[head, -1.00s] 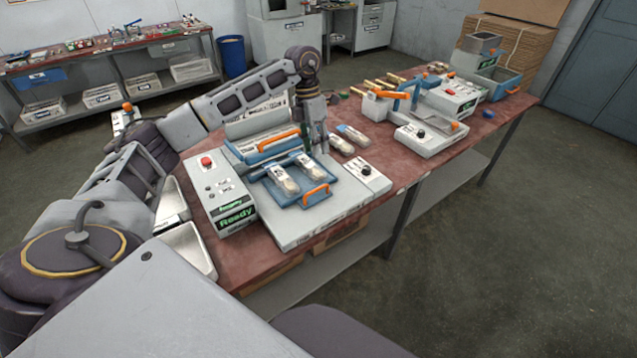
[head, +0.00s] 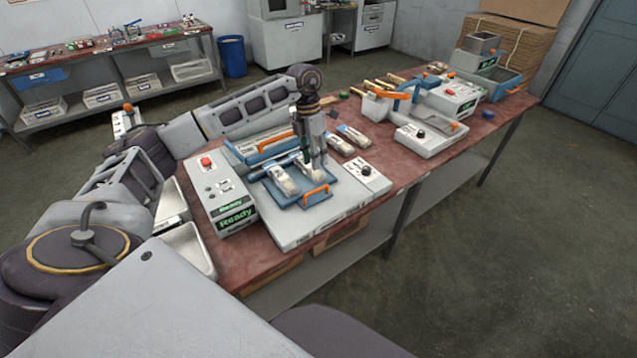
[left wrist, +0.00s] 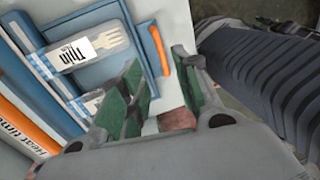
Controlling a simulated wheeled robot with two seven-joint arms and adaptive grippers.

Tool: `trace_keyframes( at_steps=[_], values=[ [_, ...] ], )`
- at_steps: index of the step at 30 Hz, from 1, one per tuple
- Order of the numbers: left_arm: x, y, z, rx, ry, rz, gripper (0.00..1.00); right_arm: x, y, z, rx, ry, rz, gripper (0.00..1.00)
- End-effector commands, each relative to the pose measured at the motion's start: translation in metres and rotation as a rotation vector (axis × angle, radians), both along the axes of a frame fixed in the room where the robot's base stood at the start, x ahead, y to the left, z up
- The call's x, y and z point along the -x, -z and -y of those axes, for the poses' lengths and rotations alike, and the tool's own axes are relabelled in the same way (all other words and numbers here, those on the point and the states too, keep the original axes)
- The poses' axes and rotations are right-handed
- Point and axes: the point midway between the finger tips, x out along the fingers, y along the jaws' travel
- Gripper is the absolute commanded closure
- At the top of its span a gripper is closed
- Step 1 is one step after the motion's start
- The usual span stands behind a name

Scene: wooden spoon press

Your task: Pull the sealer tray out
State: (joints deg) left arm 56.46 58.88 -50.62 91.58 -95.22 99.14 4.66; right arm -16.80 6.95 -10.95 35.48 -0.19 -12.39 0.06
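The sealer (head: 325,218) is a light grey machine at the near end of the red-brown table. Its blue tray (head: 261,186) holds clear packs with wooden cutlery and has an orange handle (head: 315,196) on its front edge. The tray and handle also show in the left wrist view, the handle (left wrist: 163,50) beside the blue rim (left wrist: 150,62). My left gripper (head: 314,166) points down above the tray, close to the handle. In the left wrist view its green-padded fingers (left wrist: 160,75) are apart, with the handle near the gap between their tips. My right gripper is out of view.
A blue frame with another orange handle (head: 276,141) stands behind the tray. A control box (head: 226,192) with green "Ready" displays is at left. Loose packs (head: 352,135) lie behind the sealer. A second machine (head: 432,136) stands farther along the table.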

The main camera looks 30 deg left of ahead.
Motion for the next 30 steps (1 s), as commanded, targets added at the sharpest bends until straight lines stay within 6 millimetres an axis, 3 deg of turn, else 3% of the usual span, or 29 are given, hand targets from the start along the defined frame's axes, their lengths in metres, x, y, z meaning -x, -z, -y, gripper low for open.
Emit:
trace_keyframes(
  at_steps=[7,18,30],
  values=[
    [0.003,0.033,0.006,0.001,0.000,-0.003,0.68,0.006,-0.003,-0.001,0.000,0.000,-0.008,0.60],
    [0.006,0.078,0.014,0.000,0.000,-0.002,0.68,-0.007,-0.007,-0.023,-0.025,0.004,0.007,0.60],
    [0.007,0.094,0.017,0.001,0.001,0.000,0.68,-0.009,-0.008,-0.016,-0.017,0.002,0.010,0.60]
  ],
)
